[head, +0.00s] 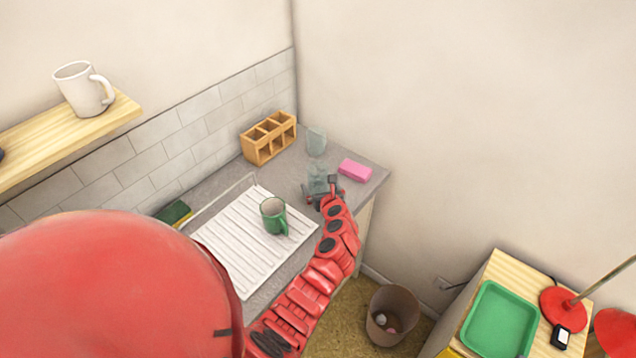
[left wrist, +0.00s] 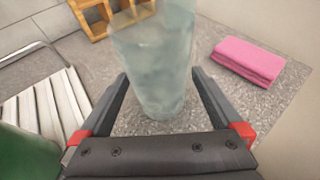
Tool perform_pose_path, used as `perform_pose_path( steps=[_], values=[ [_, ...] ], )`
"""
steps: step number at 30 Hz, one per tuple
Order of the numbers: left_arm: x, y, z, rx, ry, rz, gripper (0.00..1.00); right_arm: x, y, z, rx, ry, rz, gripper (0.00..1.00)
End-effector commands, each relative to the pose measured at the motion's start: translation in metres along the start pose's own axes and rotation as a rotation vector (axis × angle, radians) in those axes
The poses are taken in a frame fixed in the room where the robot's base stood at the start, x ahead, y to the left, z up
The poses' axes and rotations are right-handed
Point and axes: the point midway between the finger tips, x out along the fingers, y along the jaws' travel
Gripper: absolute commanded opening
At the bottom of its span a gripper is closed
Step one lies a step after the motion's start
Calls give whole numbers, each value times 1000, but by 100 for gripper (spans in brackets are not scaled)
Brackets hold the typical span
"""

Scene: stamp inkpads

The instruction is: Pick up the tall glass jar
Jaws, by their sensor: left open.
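A tall, clear, slightly greenish glass jar (head: 318,171) stands upright on the grey counter. In the left wrist view the jar (left wrist: 158,65) is between my two fingers, with its top cut off by the frame. My left gripper (head: 322,188) is open around the jar's lower part; in the left wrist view the fingers (left wrist: 160,75) lie on either side of it, with grey counter showing at its base. My right gripper is not in view.
A wooden compartment rack (head: 268,138) stands behind left. A green mug (head: 273,214) stands on the white drainboard (head: 240,262) to the left. A bin (head: 393,314) is on the floor.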

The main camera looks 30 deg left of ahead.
Motion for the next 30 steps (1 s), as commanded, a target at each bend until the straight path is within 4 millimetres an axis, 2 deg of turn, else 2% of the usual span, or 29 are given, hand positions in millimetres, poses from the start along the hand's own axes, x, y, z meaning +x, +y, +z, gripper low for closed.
perform_pose_path(
  steps=[5,13,27,30],
  values=[
    [12,2,-2,2,4,3,100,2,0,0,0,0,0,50],
    [13,1,-2,1,2,0,98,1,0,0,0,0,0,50],
    [13,1,-1,1,2,1,14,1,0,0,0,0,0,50],
    [13,1,-1,1,1,1,0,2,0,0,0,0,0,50]
  ],
)
